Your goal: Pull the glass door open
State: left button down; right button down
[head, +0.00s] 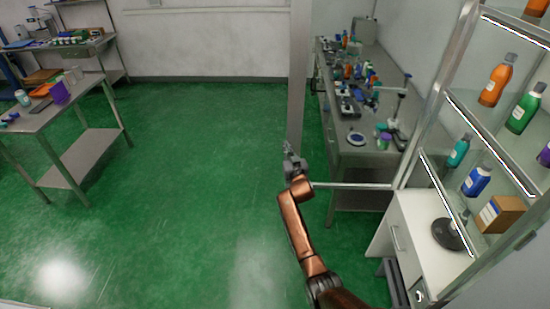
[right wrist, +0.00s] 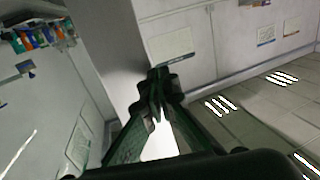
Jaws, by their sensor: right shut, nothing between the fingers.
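The glass door (head: 300,70) stands swung out from the glass cabinet (head: 435,105). Its grey upright edge rises in the middle of the head view, and its thin bottom rail (head: 350,186) runs right to the cabinet. The bench behind shows through the clear pane. My right gripper (head: 291,152) is at the lower part of the upright edge, shut and empty. In the right wrist view its fingertips (right wrist: 157,82) are together beside a pale upright surface; whether they touch it I cannot tell. The handle is not clearly seen. My left gripper is not in view.
Cabinet shelves hold bottles, such as an orange one (head: 496,80), and a brown box (head: 501,213). A white drawer unit (head: 415,240) is below. A cluttered bench (head: 365,155) stands behind the door, a metal table (head: 85,115) at left. The green floor between is clear.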

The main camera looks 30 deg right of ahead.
jog(key=shift+w+d, duration=0.25)
jog(key=shift+w, duration=0.2)
